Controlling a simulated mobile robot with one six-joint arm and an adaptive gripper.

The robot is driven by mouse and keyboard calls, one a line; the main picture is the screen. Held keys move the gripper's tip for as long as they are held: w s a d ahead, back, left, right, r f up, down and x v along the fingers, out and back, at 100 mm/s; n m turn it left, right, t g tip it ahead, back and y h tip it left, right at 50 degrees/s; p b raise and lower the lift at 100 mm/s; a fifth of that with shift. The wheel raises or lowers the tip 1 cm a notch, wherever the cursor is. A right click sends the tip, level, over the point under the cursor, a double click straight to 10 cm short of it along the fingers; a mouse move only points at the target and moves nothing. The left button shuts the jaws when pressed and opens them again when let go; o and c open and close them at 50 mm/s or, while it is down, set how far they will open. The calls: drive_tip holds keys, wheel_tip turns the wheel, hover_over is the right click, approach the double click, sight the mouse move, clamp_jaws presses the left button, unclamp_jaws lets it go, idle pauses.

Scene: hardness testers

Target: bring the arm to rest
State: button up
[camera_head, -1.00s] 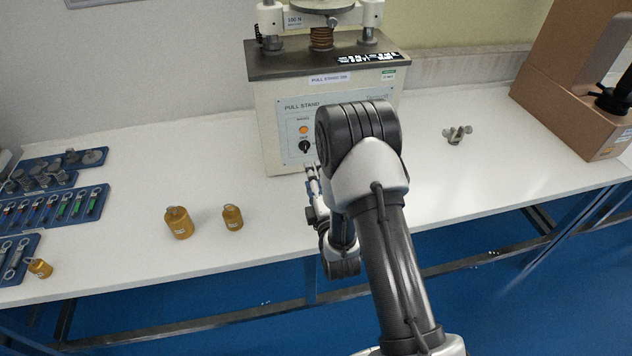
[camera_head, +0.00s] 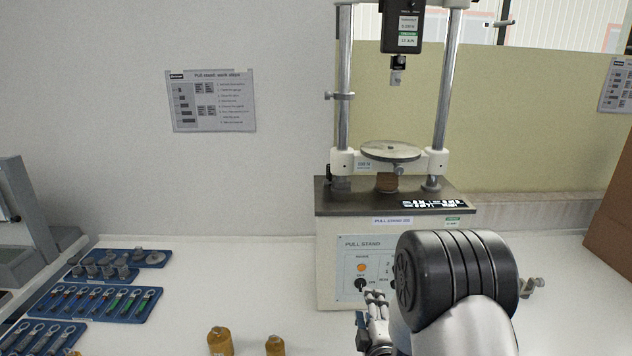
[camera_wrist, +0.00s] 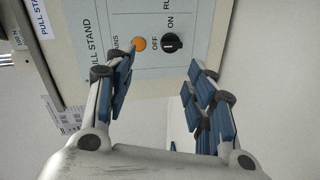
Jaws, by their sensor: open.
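My gripper (camera_wrist: 160,85) is open and empty in the wrist view, its two blue-padded fingers apart. Between and beyond the fingers is the front panel of the pull stand (camera_wrist: 105,25), with an orange lamp (camera_wrist: 138,44) and a black OFF/ON knob (camera_wrist: 172,42). In the head view my gripper (camera_head: 374,300) is small, just in front of the lower panel of the pull stand (camera_head: 330,265). My arm's dark joint hides the right part of that panel. I cannot tell the gap between fingers and panel.
Two brass weights (camera_head: 220,342) (camera_head: 275,346) stand on the white table (camera_head: 260,290), left of the arm. Blue trays (camera_head: 155,306) with hooks and small parts lie at the left. A metal fitting (camera_head: 532,287) is behind my arm at the right, near a cardboard box (camera_head: 612,210).

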drive_tip(key=s+r+m+g, duration=0.6)
drive_tip(key=s+r+m, duration=0.2)
drive_tip(key=s+r, duration=0.35)
drive_tip(key=s+r+m+g, duration=0.2)
drive_tip(key=s+m, duration=0.1)
drive_tip(key=s, duration=0.9)
drive_tip(key=s+r+m+g, duration=0.2)
drive_tip(key=s+m+g, duration=0.1)
drive_tip(key=s, duration=1)
drive_tip(key=shift+m, duration=0.7)
